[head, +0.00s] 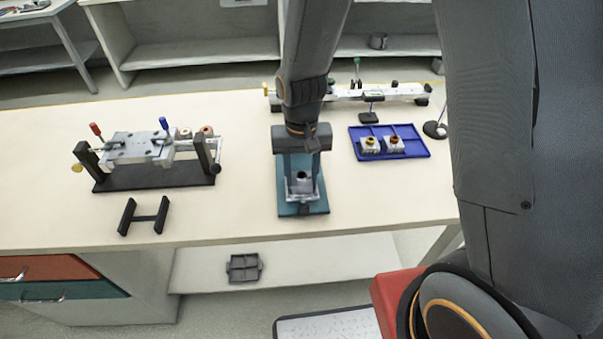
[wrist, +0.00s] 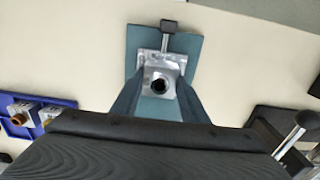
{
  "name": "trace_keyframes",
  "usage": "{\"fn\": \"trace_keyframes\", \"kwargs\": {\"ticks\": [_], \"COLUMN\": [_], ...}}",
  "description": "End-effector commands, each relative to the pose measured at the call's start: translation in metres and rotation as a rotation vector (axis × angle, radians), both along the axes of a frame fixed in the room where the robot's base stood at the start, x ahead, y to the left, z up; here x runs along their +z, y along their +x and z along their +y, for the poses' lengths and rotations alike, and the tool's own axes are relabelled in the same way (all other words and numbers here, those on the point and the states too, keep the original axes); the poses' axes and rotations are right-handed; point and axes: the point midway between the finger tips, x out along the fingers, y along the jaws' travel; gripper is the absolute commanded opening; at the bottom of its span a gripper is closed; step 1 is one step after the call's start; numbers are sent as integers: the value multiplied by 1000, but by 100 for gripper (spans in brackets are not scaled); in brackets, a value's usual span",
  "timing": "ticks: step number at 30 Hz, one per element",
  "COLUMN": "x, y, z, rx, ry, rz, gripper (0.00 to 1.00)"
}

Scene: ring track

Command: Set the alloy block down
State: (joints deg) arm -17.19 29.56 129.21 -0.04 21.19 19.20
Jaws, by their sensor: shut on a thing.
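The alloy block (head: 302,184) is a small silver-grey block with a dark round hole in its top. It shows in the wrist view (wrist: 150,72) between the fingertips. My gripper (head: 303,190) points down and is shut on the block, with one finger on each side; the fingers also show in the wrist view (wrist: 160,82). Beneath the block is a teal base plate (head: 287,209) with a dark clamp-like part at its front edge, also in the wrist view (wrist: 188,45). I cannot tell whether the block's underside touches the plate.
A blue tray (head: 418,153) with two brass-topped blocks lies to the right. A fixture on a black base (head: 150,181) and a black H-shaped stand (head: 146,217) are to the left. A long rail (head: 350,93) stands behind. Bare table lies on both sides of the plate.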

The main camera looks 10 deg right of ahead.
Motion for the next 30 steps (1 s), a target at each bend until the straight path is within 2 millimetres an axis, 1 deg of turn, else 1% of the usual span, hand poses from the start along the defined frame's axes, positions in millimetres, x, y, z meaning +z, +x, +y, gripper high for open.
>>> {"fn": "trace_keyframes", "kwargs": {"ticks": [1, 2, 4, 5, 13, 17, 20, 23, 30], "x": [-2, -2, -1, -1, -1, 5, 15, 30, 73], "y": [0, 0, 0, 0, 0, 0, 1, 1, 2], "z": [0, 0, 0, 0, 0, 0, 0, 0, 0], "rx": [0, 0, 0, 0, 0, 0, 0, 0, 0], "ry": [0, 0, 0, 0, 0, 0, 1, 2, 2], "rz": [0, 1, 1, 1, 0, -1, -3, -4, -5], "gripper": [10, 45, 57, 59, 59, 59, 59, 59, 59]}}
